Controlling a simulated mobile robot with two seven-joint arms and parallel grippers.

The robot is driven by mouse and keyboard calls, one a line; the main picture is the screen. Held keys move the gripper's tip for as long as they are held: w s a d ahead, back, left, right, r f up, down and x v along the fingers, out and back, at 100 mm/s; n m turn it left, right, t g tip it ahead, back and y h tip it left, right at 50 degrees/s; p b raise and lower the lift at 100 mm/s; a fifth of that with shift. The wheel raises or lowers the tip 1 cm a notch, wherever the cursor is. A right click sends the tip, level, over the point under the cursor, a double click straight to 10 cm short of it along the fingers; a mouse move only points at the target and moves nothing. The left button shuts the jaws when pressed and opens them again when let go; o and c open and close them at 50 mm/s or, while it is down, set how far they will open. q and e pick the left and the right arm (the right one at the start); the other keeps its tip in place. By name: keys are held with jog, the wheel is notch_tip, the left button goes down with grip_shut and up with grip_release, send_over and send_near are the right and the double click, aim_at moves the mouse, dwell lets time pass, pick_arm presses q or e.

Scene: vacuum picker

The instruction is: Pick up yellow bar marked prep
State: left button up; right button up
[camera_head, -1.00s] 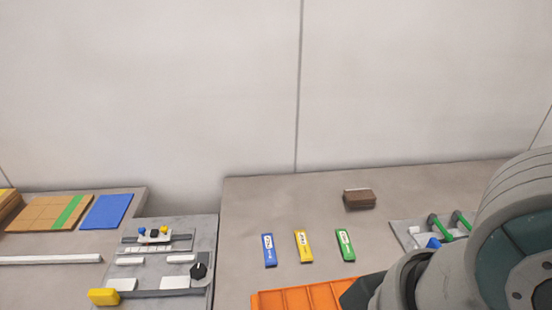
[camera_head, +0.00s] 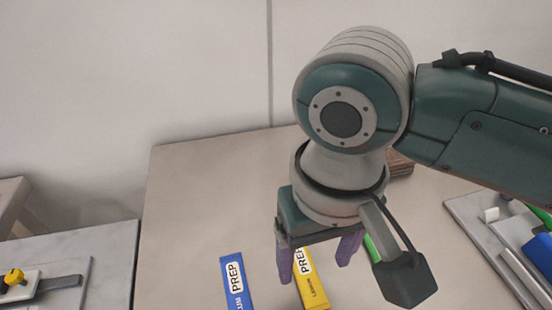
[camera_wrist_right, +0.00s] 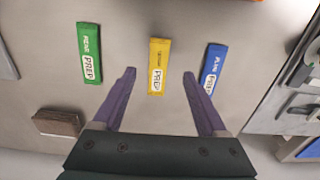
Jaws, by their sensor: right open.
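The yellow bar marked PREP (camera_head: 312,286) lies flat on the table, partly hidden behind my right gripper in the head view. My right gripper (camera_head: 318,262) is open and empty, its purple fingers pointing down above the bar. In the right wrist view the yellow bar (camera_wrist_right: 158,66) lies ahead of and between the two fingertips of the gripper (camera_wrist_right: 160,74), with no finger seen touching it. A blue PREP bar (camera_head: 236,284) lies to the left in the head view, and a green bar (camera_head: 371,247) is mostly hidden behind the gripper. My left gripper is not in view.
The blue bar (camera_wrist_right: 211,68) is close to one fingertip in the wrist view; the green bar (camera_wrist_right: 89,52) is farther off. A brown block (camera_head: 400,165) stands behind my right arm. A grey board with parts (camera_head: 480,215) lies at the right. Bare table lies left of the bars.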

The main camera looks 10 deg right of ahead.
aim_at(311, 285)
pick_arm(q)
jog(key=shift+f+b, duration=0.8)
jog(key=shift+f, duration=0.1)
pick_arm(e)
notch_tip(311, 285, down, 6)
jog(key=shift+d+f, duration=0.1)
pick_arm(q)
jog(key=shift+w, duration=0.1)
pick_arm(e)
jog(key=shift+c, duration=0.2)
grip_shut()
